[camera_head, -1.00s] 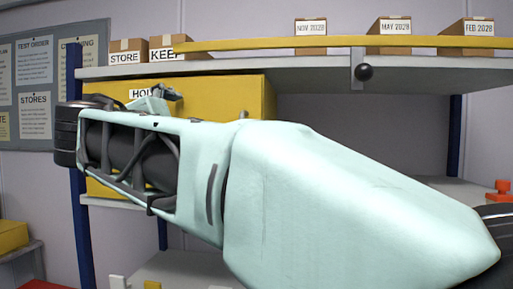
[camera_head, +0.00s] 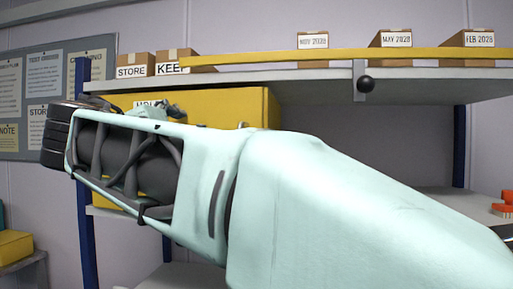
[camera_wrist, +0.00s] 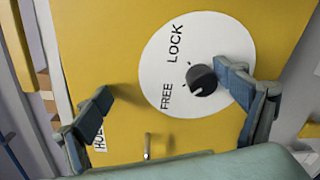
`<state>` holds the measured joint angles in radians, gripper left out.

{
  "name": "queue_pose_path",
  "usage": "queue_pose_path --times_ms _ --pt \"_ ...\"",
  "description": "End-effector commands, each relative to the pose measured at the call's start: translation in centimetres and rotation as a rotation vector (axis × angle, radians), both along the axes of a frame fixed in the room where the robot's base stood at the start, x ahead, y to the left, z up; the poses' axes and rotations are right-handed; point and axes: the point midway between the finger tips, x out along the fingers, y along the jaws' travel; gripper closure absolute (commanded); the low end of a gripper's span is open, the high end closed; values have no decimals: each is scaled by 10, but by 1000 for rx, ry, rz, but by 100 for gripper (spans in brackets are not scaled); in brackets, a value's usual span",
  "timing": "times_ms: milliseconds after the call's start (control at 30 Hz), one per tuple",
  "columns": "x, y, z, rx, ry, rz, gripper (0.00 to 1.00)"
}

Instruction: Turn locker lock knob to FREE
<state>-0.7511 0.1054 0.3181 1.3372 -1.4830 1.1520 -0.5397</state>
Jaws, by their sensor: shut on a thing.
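In the wrist view a black round lock knob (camera_wrist: 203,80) sits on a white dial (camera_wrist: 155,68) marked LOCK and FREE. A pale mark on the knob shows at its lower left, on the FREE side. The dial is on a yellow locker front (camera_wrist: 112,30); the locker (camera_head: 235,108) also shows in the head view, largely behind my arm. My gripper (camera_wrist: 168,88) has its fingers on either side of the knob. The right fingertip meets the knob's edge; the left finger appears farther off in this slanted view. The head view hides the knob and fingertips.
A grey shelf (camera_head: 300,88) with a yellow rail (camera_head: 260,60) runs above the locker and carries labelled boxes. A black ball (camera_head: 366,84) hangs at the shelf's front. A small metal handle (camera_wrist: 148,146) is on the locker front below the dial.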

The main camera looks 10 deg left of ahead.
Motion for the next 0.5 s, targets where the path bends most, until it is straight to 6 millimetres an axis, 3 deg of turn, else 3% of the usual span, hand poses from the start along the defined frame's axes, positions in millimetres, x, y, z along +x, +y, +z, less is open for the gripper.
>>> queue_pose_path --times_ms 33,500 --pt "-9 0 18 10 -32 10 29" --pt "-41 1 17 12 -32 7 33"
